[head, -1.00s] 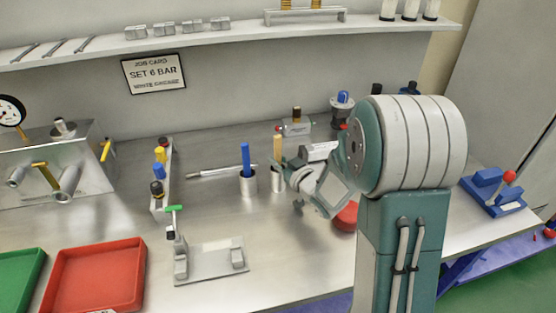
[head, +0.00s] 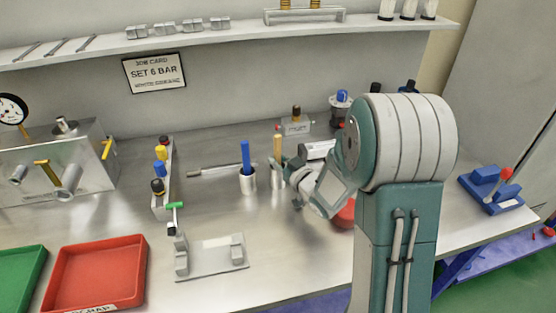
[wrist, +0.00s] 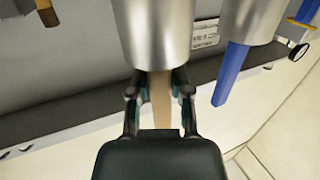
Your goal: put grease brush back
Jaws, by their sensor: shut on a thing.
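A brush with a tan handle (head: 278,146) stands in or just above a small metal cup (head: 278,180) in the head view. In the wrist view the tan handle (wrist: 160,98) passes between my fingers and meets the mouth of the metal cup (wrist: 155,30). My gripper (wrist: 159,92) is shut on this handle, close to the cup's rim. In the head view my gripper (head: 283,166) is beside the handle, partly hidden by my wrist. The brush's lower end is hidden by the cup. A blue handle (head: 245,155) stands in a second metal cup (head: 247,182) to the left.
A fixture plate (head: 212,258) and a rail with coloured knobs (head: 161,190) stand left of the cups. A red tray (head: 95,275) is at the front left. A red round thing (head: 345,214) sits right of my wrist. Bare bench lies in front of the cups.

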